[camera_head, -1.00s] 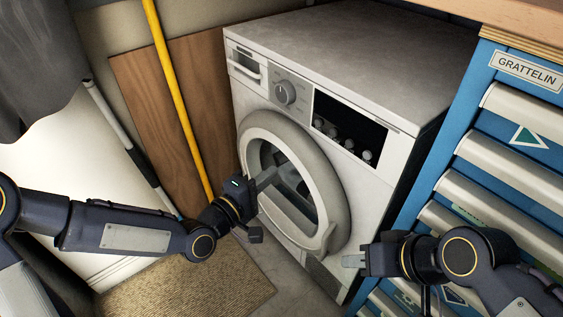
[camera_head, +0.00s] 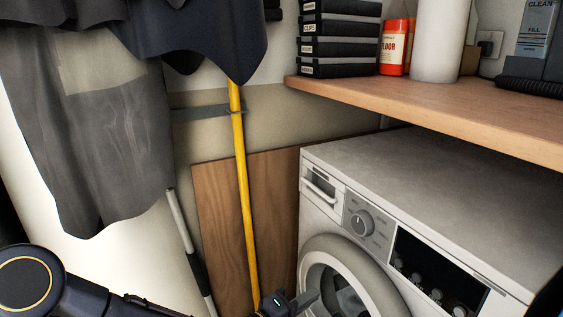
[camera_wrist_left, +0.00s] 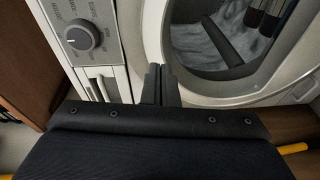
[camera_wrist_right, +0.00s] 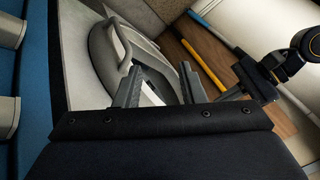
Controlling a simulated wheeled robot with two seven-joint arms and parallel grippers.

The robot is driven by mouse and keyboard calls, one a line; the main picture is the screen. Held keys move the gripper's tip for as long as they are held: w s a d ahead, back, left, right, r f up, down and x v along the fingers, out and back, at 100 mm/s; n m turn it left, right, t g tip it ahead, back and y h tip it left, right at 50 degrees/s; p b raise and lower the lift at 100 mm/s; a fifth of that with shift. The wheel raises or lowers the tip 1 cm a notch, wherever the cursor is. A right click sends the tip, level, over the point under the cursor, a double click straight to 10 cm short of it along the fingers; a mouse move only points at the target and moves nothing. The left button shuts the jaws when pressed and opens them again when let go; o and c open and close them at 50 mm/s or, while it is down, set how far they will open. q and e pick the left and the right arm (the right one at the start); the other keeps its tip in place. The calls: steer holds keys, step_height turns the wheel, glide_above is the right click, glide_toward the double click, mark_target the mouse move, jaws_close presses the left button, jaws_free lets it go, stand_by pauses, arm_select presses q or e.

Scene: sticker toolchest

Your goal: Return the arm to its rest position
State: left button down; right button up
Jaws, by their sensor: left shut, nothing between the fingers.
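My left gripper (camera_head: 305,300) shows at the bottom edge of the head view, beside the round door of the white washing machine (camera_head: 430,190). In the left wrist view its two fingers (camera_wrist_left: 160,85) are together and empty, in front of the machine's door rim. My left arm (camera_head: 65,290) comes in at the lower left, mostly cut off by the frame. My right gripper (camera_wrist_right: 160,88) shows in the right wrist view with its fingers apart and nothing between them. The washing machine door (camera_wrist_right: 120,60) lies beyond them.
A wooden shelf (camera_head: 450,105) overhangs the machine, with black boxes (camera_head: 340,40) and an orange bottle (camera_head: 395,42) on it. A yellow pole (camera_head: 243,190) and a brown board (camera_head: 215,230) stand left of the machine. Grey cloth (camera_head: 105,130) hangs at the left.

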arm_select(q)
steer(key=s+a+m+g+y, duration=0.1)
steer(key=s+a+m+y, duration=0.3)
steer(key=a, duration=0.6)
steer(key=s+a+g+y, duration=0.15)
steer(key=a+y, duration=0.35)
steer(key=a, duration=0.5)
steer(key=s+a+m+g, duration=0.1)
steer(key=s+a+g, duration=0.35)
steer(key=s, duration=1.25)
step_height(320, 180, up, 35)
steer(key=a+t+p, duration=0.1)
steer(key=p, duration=3.4)
steer(key=shift+a+r+t+y, duration=0.15)
steer(key=shift+a+t+y, duration=0.15)
steer(key=shift+t, duration=0.1)
steer(key=shift+s, duration=0.1)
